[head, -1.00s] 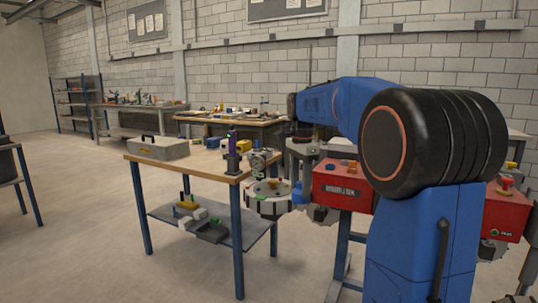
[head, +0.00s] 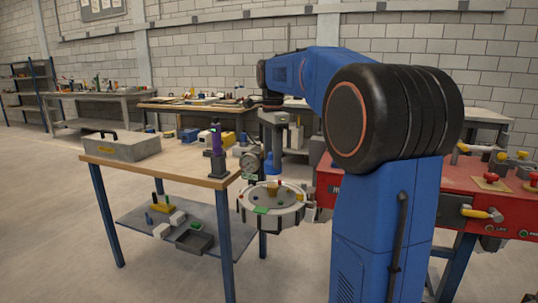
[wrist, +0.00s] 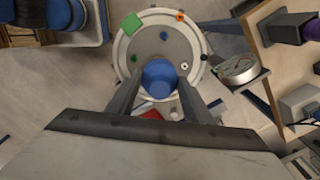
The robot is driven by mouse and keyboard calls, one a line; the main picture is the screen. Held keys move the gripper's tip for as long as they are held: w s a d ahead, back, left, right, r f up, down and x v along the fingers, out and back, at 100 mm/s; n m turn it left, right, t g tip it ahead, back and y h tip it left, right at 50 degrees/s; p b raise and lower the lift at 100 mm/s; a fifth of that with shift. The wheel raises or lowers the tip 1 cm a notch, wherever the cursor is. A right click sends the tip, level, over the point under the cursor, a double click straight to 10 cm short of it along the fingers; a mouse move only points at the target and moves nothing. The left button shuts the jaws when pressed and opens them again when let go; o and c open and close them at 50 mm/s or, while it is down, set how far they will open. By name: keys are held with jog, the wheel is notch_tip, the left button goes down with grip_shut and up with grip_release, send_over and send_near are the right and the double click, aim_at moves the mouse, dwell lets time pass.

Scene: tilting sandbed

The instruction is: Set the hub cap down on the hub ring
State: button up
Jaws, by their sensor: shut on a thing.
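My gripper (wrist: 159,84) is shut on a round blue piece, which I take as the hub cap (wrist: 159,76). In the wrist view the cap sits between the two dark fingers, in front of the lower part of the round sandbed (wrist: 121,58). In the head view the pale-rimmed sandbed (head: 286,222) stands beside the wooden table, with a small brown piece (head: 272,187) near its middle. The blue cap (head: 268,164) shows small above it, apparently with a gap. I cannot make out the hub ring; the cap may hide it in the wrist view.
The sandbed carries a green square (wrist: 132,24), an orange piece (wrist: 180,15) and small knobs. A round gauge (wrist: 240,69) stands close on its right in the wrist view. The wooden table (head: 190,172) is left of it in the head view; a red bench (head: 440,185) is right.

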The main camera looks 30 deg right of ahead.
dwell(0.3)
send_over(272, 185)
jog(key=shift+s+f, duration=0.15)
jog(key=shift+f, duration=2.05)
jog(key=shift+a+f, duration=0.1)
jog(key=shift+f, duration=2.15)
jog(key=o, duration=1.6)
jog(key=shift+r, duration=4)
